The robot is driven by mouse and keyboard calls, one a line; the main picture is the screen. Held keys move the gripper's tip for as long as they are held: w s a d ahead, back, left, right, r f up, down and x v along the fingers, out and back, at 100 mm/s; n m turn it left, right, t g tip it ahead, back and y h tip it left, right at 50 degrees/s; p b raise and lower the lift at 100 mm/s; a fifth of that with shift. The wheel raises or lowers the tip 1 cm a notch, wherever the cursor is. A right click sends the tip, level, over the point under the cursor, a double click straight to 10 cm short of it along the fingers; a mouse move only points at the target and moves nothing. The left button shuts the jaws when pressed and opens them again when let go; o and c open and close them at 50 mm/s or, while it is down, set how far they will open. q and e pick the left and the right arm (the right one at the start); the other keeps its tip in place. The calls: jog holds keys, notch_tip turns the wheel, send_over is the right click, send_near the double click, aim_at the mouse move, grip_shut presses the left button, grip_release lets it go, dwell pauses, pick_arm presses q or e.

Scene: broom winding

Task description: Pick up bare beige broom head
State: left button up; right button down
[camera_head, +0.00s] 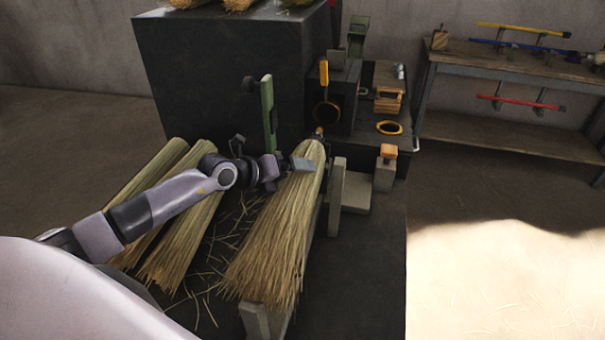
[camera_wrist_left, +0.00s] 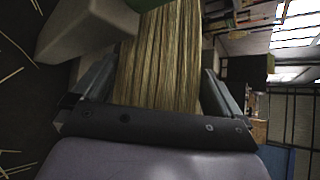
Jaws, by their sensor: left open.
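A bare beige broom head (camera_head: 275,245) lies on a stand at the front of the dark machine, its narrow end toward the machine and its loose bristles fanned toward me. My left gripper (camera_head: 288,170) is at the upper part of this broom head. In the left wrist view the straw (camera_wrist_left: 165,60) runs between the two spread fingers of my left gripper (camera_wrist_left: 160,90). The fingers are open on either side of the straw; contact cannot be told. My right gripper is not in view.
Two more straw bundles (camera_head: 182,240) lie to the left. A green lever (camera_head: 268,115) stands behind my left gripper. The dark machine block (camera_head: 220,80) rises at the back. A wooden shelf (camera_head: 500,60) with coloured handles stands at the right. The floor at right is clear.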

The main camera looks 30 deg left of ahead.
pick_arm(q)
jog(key=c, duration=0.8)
jog(key=shift+r, duration=0.1)
jog(key=c, duration=0.3)
